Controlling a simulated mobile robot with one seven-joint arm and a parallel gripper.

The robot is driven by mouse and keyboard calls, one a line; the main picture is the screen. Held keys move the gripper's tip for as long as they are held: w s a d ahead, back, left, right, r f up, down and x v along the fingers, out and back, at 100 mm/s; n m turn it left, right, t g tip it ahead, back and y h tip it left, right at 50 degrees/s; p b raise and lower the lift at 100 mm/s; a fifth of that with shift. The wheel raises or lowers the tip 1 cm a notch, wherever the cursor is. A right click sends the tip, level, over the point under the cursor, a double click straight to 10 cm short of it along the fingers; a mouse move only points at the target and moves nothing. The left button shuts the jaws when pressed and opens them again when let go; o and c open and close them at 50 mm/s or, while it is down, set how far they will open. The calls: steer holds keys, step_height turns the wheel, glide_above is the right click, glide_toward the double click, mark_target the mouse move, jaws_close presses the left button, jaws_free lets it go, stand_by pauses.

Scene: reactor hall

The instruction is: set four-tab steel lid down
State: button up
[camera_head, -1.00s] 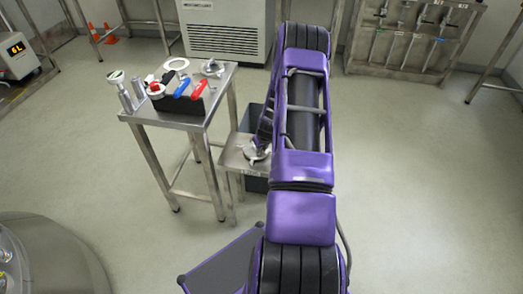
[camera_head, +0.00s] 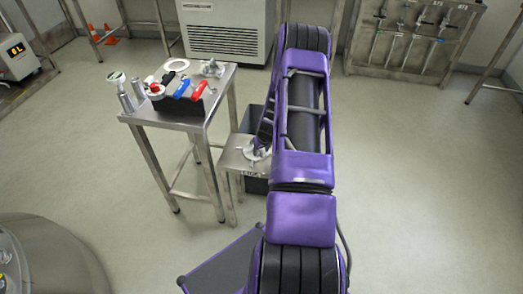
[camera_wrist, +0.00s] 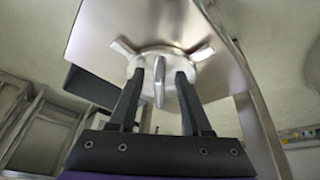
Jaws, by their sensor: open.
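The four-tab steel lid (camera_wrist: 172,52) lies on a small low steel stand (camera_wrist: 105,25), its flat tabs spread outward and an upright grip fin (camera_wrist: 159,85) at its middle. My gripper (camera_wrist: 161,71) is open, with one finger on each side of the fin and a visible gap to both. In the head view the lid (camera_head: 262,155) shows only partly on the low stand (camera_head: 232,158), as my arm covers much of it. Part of the lid's rim is hidden behind my fingers in the wrist view.
A taller steel table (camera_head: 213,104) stands left of the low stand, holding red and blue handled tools (camera_head: 190,89), a white ring (camera_head: 175,64) and small fittings. A dark bin (camera_head: 252,120) is behind the low stand. Floor to the right is clear.

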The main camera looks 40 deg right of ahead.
steer(key=p+v, duration=0.1)
steer(key=v, duration=1)
steer(key=shift+r, duration=0.3)
steer(key=shift+a, duration=0.1)
